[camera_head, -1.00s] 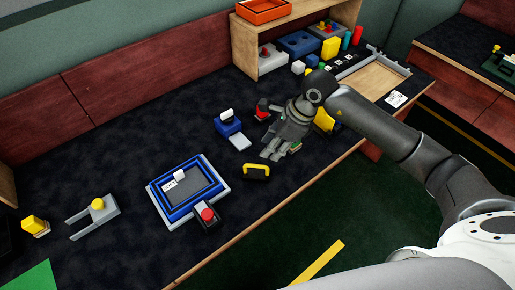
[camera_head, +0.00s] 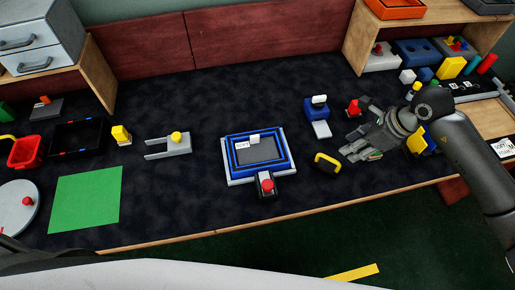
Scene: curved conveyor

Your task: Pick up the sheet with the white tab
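A dark grey sheet (camera_head: 262,153) lies in the blue-framed tray (camera_head: 229,165) on the dark bench, near the middle of the view. A small white tab (camera_head: 254,139) stands at its far edge. A white label sits beside it at the left. My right gripper (camera_head: 358,153) is low over the bench, well to the right of the tray and apart from it. Its fingers point left, and I cannot tell how far apart they are or whether anything is between them. My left gripper is not in view.
A yellow-handled block (camera_head: 327,163) lies between my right gripper and the tray. A red-knobbed block (camera_head: 266,186) adjoins the tray's front edge. A blue block device (camera_head: 317,112) stands behind, and a grey fork-shaped piece (camera_head: 168,147) lies left. Bench between them is clear.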

